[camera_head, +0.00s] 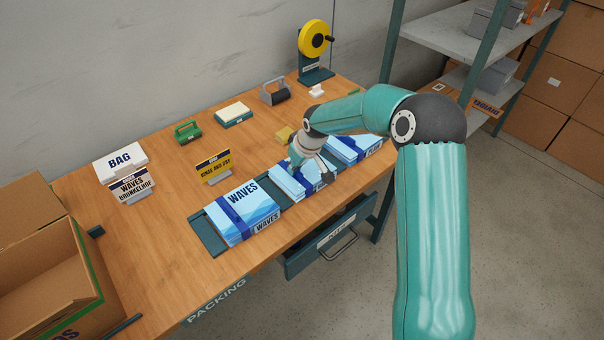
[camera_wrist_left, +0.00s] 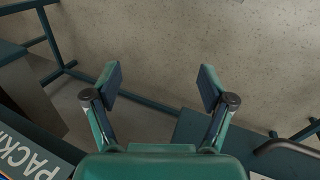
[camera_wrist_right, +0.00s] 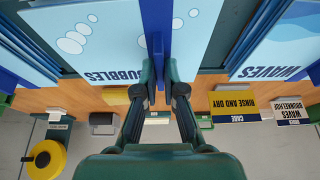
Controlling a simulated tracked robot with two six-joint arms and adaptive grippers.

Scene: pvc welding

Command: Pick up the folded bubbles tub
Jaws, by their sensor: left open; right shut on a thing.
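The folded bubbles tub (camera_wrist_right: 95,40) is a pale blue flat packet printed BUBBLES, with white bubble drawings and a dark blue band. In the head view it is the middle blue packet (camera_head: 287,182), partly hidden by my right gripper (camera_head: 318,174). In the right wrist view, my right gripper (camera_wrist_right: 161,72) has its fingers close together at the dark blue band, shut on the tub. Whether the tub is clear of its tray cannot be told. My left gripper (camera_wrist_left: 160,82) is open and empty above the floor by the table, outside the head view.
The WAVES packet (camera_head: 243,205) lies left of the tub, and another blue packet (camera_head: 347,150) lies right. Signs stand behind, including RINSE AND DRY (camera_head: 214,168). An open cardboard box (camera_head: 45,262) is at the left. A drawer (camera_head: 335,240) hangs under the front edge.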

